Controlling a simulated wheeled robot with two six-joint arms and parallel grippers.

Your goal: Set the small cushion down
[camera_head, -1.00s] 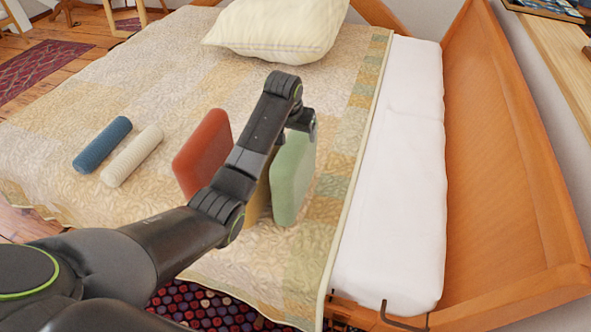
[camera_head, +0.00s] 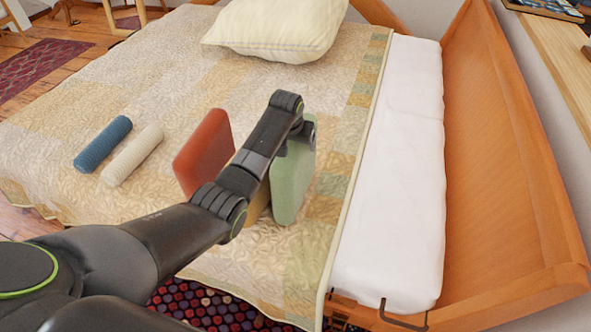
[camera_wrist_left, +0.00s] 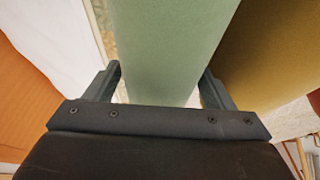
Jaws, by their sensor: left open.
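A green cushion (camera_head: 293,187) stands on edge on the bed, at the right end of a short row. It also shows in the left wrist view (camera_wrist_left: 168,45), between the two fingers of my left gripper (camera_wrist_left: 160,82). The gripper is open, with one finger on each side of the cushion; I cannot tell whether either touches it. In the head view, my left gripper (camera_head: 303,135) is at the cushion's upper part. A mustard cushion (camera_wrist_left: 262,60) stands just beside the green one, mostly hidden by my arm in the head view. A red cushion (camera_head: 203,150) stands to the left.
A blue bolster (camera_head: 102,143) and a cream bolster (camera_head: 132,155) lie on the quilted bed (camera_head: 150,80) at left. A large pale pillow (camera_head: 277,28) lies at the back. A bare white mattress strip (camera_head: 390,170) and a wooden side panel (camera_head: 510,150) are at right.

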